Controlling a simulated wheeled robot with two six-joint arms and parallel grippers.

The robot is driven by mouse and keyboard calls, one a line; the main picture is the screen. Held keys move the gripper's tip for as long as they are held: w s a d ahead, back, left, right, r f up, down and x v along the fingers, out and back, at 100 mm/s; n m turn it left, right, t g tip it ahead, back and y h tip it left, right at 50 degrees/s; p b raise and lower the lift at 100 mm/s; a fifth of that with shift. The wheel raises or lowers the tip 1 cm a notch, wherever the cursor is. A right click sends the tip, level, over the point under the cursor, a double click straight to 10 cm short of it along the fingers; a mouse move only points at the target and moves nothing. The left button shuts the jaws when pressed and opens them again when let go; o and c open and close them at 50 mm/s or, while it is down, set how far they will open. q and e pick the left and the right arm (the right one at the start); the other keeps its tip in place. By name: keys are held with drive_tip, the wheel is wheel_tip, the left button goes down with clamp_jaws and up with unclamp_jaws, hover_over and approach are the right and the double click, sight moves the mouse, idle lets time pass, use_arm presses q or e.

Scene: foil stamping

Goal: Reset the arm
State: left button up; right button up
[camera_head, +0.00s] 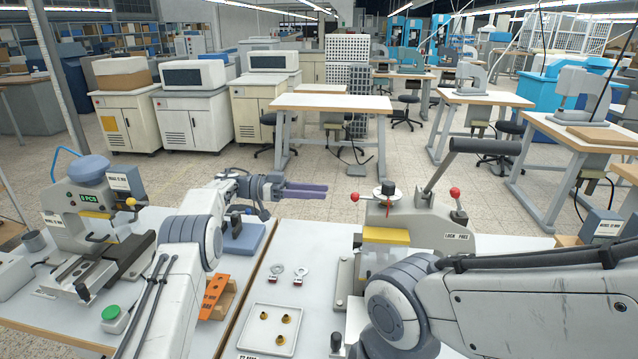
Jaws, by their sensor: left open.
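My left arm (182,270) rises from the bottom and bends at its grey joint. Its gripper (322,190), with two purplish fingers, is held out above the table and points right. The fingers look slightly apart, and I see nothing between them. My right arm (520,300) comes in from the right edge, and its large grey joint (395,310) shows in front of the press on the right. The right gripper is not visible.
A stamping press (415,225) with a long dark lever stands on the right table. Another machine (88,205) stands on the left table. A white tray (252,325) with brass pieces, two ring-shaped parts (301,273) and an orange piece (212,292) lie in front. Workbenches stand behind.

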use_arm(q)
drive_tip(key=w+d+r+n+t+y, duration=0.3)
drive_tip(key=d+r+n+t, duration=0.1)
drive_tip(key=d+r+t, duration=0.3)
drive_tip(key=w+d+r+n+t+y, duration=0.25)
drive_tip(key=d+r+n+t, duration=0.25)
drive_tip(key=r+t, duration=0.3)
drive_tip(key=s+a+f+g+y, duration=0.3)
drive_tip(key=s+f, duration=0.4)
drive_tip(key=s, duration=0.9)
drive_tip(key=s+a+f+g+y, duration=0.4)
drive_tip(key=s+a+f+g, duration=0.1)
drive_tip(key=s, duration=1.2)
drive_tip(key=s+a+f+g+y, duration=0.4)
drive_tip(key=s+f, duration=0.5)
drive_tip(key=s, duration=0.8)
drive_tip(key=shift+s+a+f+g, duration=0.25)
drive_tip(key=shift+f+g, duration=0.15)
drive_tip(key=shift+g, duration=0.3)
drive_tip(key=shift+n+y, duration=0.25)
drive_tip(key=shift+n, duration=0.05)
